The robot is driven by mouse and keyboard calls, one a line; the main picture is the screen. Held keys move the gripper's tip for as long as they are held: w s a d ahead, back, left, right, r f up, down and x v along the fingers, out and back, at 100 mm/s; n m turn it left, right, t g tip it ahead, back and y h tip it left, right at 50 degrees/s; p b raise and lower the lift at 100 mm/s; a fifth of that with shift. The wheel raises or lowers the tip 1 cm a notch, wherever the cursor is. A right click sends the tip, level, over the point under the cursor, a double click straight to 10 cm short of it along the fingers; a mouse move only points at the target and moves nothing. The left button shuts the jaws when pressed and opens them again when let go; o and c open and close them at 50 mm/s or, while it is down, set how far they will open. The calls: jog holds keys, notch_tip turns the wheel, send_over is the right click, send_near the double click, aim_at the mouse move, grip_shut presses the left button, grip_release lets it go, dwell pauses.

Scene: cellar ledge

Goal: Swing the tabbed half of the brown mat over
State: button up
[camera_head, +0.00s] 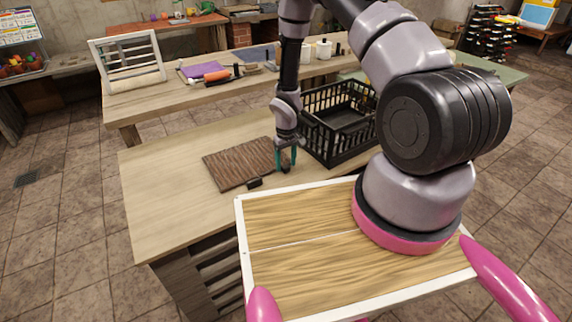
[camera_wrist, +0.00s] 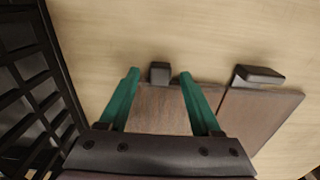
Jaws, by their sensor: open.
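The brown mat (camera_head: 240,164) lies flat on the wooden table, left of the black crate. In the wrist view a seam divides it into a half under my gripper (camera_wrist: 172,108) and a half to the right (camera_wrist: 262,115). A small dark tab (camera_wrist: 160,72) sits at the edge of the half nearer the crate. A larger dark block (camera_wrist: 258,75) sits at the edge beside the seam; it also shows in the head view (camera_head: 255,182). My gripper (camera_head: 286,168) is open, its teal fingers (camera_wrist: 159,76) on either side of the small tab. Contact cannot be told.
A black slatted crate (camera_head: 340,140) stands close beside my gripper; its wall (camera_wrist: 40,80) fills the left of the wrist view. The table (camera_head: 155,190) is bare left of the mat. Another bench (camera_head: 160,102) behind holds tools and containers.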

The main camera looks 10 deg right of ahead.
jog(key=shift+f, duration=0.45)
grip_shut()
dwell(1.1)
